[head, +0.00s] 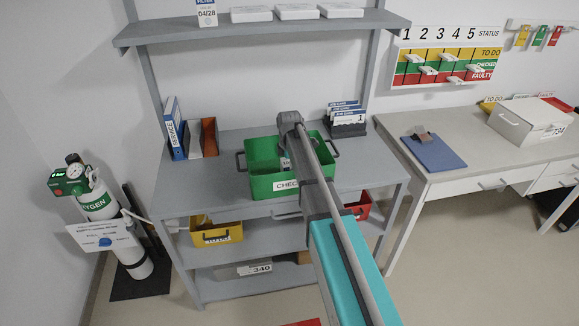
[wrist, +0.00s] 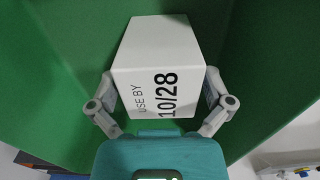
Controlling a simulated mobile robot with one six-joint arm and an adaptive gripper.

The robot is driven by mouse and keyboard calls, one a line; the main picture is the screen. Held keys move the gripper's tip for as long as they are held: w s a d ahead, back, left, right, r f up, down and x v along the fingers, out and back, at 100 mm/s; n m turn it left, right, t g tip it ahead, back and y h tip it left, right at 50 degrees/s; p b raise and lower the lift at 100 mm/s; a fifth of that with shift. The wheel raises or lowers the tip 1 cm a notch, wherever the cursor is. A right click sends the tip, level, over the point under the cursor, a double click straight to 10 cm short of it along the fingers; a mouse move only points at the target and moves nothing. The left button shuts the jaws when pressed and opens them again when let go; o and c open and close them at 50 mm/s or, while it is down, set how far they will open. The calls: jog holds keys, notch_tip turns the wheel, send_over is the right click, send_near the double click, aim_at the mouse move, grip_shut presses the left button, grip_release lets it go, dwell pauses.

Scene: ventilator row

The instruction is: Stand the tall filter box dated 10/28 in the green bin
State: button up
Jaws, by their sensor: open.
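The white filter box (wrist: 158,45) printed "USE BY 10/28" shows in the wrist view, with green walls around it. It is inside the green bin (head: 272,186), which stands on the grey bench in the head view and has a "CHEC…" label partly covered by my arm. My gripper (wrist: 160,84) is open, with one finger on each side of the box; I cannot tell whether they touch it. In the head view my arm hides most of the box and the gripper. The box seems upright, but its base is hidden.
A filter box dated 04/28 (head: 206,14) stands on the upper shelf beside several flat white boxes. A yellow bin (head: 217,234) and a red bin (head: 358,208) sit below the bench. Binders (head: 175,130) and a card rack (head: 347,128) flank the green bin.

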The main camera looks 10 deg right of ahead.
jog(key=shift+r, duration=0.2)
notch_tip(320, 180, up, 12)
jog(key=p, duration=1.2)
jog(key=shift+s, duration=0.1)
dwell(0.5)
jog(key=s+m, duration=1.8)
jog(key=s, duration=0.9)
jog(key=shift+s+a, duration=0.2)
jog(key=shift+a, duration=0.15)
